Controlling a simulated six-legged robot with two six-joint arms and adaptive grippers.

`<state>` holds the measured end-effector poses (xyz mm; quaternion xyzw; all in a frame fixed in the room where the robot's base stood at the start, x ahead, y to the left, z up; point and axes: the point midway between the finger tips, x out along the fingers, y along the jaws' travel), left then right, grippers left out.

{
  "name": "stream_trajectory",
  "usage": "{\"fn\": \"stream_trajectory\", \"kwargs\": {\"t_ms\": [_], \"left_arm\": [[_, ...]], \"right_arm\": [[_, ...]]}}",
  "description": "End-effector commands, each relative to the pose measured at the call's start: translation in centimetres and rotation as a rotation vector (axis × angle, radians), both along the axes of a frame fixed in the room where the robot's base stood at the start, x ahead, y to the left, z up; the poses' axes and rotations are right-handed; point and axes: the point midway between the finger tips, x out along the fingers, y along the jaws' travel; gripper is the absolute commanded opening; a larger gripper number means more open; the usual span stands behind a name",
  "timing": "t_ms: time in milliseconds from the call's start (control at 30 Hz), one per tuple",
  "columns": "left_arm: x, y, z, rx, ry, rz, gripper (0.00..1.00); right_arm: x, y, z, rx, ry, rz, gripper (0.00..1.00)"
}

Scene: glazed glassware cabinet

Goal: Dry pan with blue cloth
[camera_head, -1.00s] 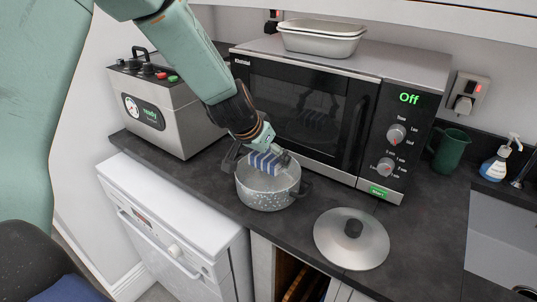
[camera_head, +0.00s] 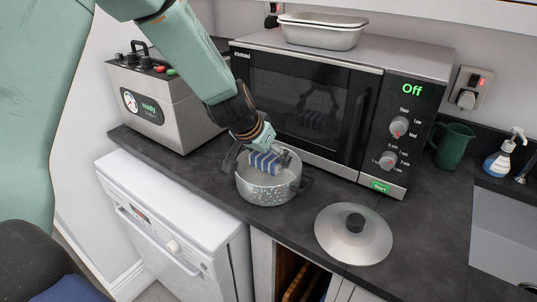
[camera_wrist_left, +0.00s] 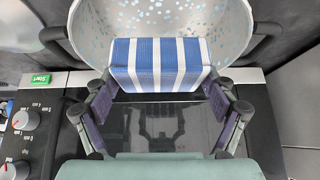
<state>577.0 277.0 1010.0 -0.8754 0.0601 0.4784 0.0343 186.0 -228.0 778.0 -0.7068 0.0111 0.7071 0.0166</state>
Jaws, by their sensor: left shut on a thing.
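The pan (camera_head: 266,192) is a grey metal pot with dark side handles, standing open on the dark worktop in front of the microwave. Pale blue drops spot its inside (camera_wrist_left: 160,17) in the left wrist view. My left gripper (camera_head: 267,148) reaches over the pan's back rim and is shut on the blue cloth (camera_head: 262,163), which has white stripes. The cloth is at the pan's opening; I cannot tell whether it touches the wall. In the left wrist view, the cloth (camera_wrist_left: 146,62) spans between both fingers. My right gripper is not in view.
The microwave (camera_head: 315,110) stands close behind the pan, with metal trays on top. A lid (camera_head: 335,243) lies right of the pan. A steel appliance (camera_head: 170,110) stands left.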

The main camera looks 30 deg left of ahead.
Motion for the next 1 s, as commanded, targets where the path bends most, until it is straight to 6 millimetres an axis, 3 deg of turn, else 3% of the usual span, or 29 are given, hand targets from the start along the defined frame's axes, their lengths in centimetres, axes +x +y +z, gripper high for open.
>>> {"fn": "stream_trajectory", "kwargs": {"t_ms": [1000], "left_arm": [[0.0,0.0,-3.2,0.000,0.000,0.000,0.59]], "right_arm": [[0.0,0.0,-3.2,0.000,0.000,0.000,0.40]]}}
